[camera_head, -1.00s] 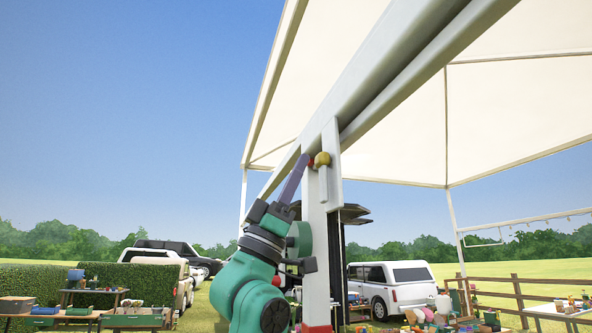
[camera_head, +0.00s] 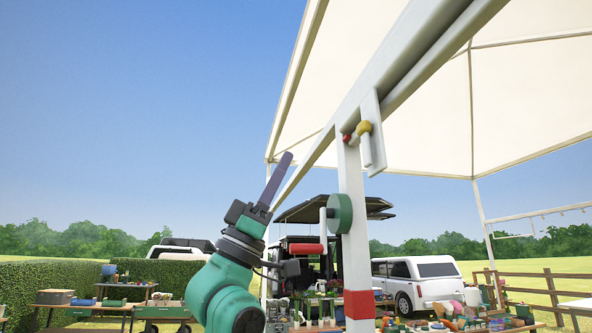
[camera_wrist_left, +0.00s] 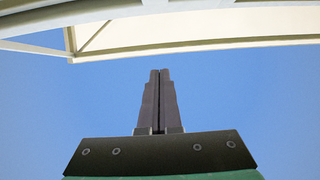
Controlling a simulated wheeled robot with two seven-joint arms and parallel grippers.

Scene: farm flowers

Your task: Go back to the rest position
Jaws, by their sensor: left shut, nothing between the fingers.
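My left gripper (camera_head: 280,172) points up in the head view, at the end of my green arm and just left of the pale post. Its two dark fingers are together, and nothing shows between them. The left wrist view shows the closed fingers (camera_wrist_left: 159,72) against blue sky, below the canopy edge. My right gripper is not in either view.
A pale post (camera_head: 355,230) with a red band stands just right of my left arm, carrying a slanting beam (camera_head: 400,75) under the white canopy (camera_head: 530,90). A green disc (camera_head: 340,213) sticks out from the post. Vehicles, including a white car (camera_head: 425,280), and laden tables (camera_head: 85,305) stand beyond.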

